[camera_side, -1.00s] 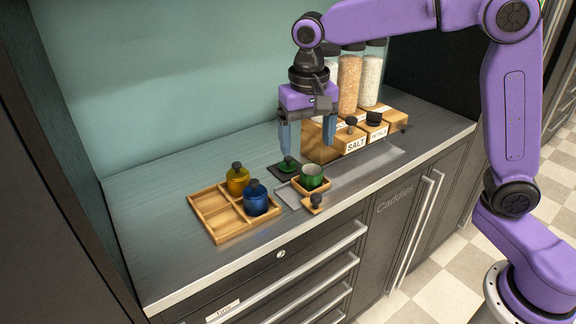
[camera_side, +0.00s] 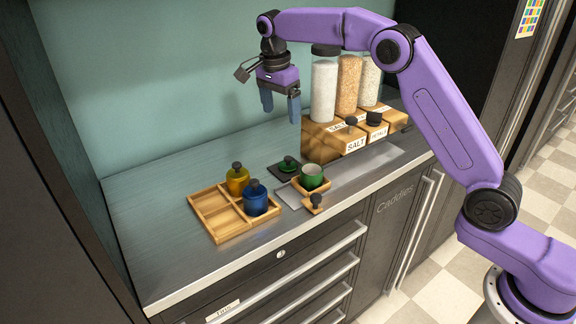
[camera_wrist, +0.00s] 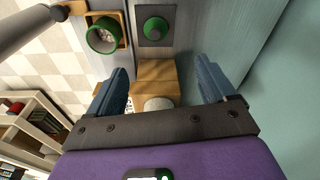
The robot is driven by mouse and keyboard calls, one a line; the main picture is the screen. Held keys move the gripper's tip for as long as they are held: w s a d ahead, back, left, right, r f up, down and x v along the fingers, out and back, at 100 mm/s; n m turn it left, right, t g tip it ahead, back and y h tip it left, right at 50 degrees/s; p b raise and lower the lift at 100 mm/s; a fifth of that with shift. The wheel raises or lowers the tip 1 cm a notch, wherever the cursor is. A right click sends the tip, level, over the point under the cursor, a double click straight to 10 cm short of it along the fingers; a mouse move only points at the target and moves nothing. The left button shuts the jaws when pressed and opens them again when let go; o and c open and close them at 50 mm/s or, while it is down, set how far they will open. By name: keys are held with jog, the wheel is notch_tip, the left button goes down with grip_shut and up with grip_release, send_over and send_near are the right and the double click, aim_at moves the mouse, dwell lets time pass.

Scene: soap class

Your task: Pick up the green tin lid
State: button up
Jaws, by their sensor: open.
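The green tin lid (camera_side: 288,163), with a dark knob, lies on a small dark square plate (camera_side: 278,172) on the counter. It also shows in the wrist view (camera_wrist: 154,29), near the top. The open green tin (camera_side: 312,178) stands just right of it in a small wooden holder (camera_side: 310,190). My gripper (camera_side: 281,108) is open and empty, raised well above the counter, above and behind the lid. In the wrist view its two blue fingers (camera_wrist: 166,90) are spread apart with nothing between them; the lid lies beyond them.
A wooden tray (camera_side: 222,222) holds a yellow tin (camera_side: 237,181) and a blue tin (camera_side: 256,199). Labelled wooden boxes (camera_side: 350,141) and tall jars (camera_side: 347,86) stand at right.

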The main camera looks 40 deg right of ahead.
send_over(288, 157)
jog(key=f, duration=1)
jog(key=shift+w+a+f, duration=0.1)
jog(key=shift+w+a, duration=0.15)
jog(key=shift+a, duration=0.15)
jog(key=shift+s+d+f, duration=0.15)
jog(key=shift+d+f, duration=0.05)
jog(key=shift+f, duration=1.1)
jog(key=shift+s+d+f, duration=0.15)
jog(key=shift+f, duration=1.15)
jog(key=c, duration=1.1)
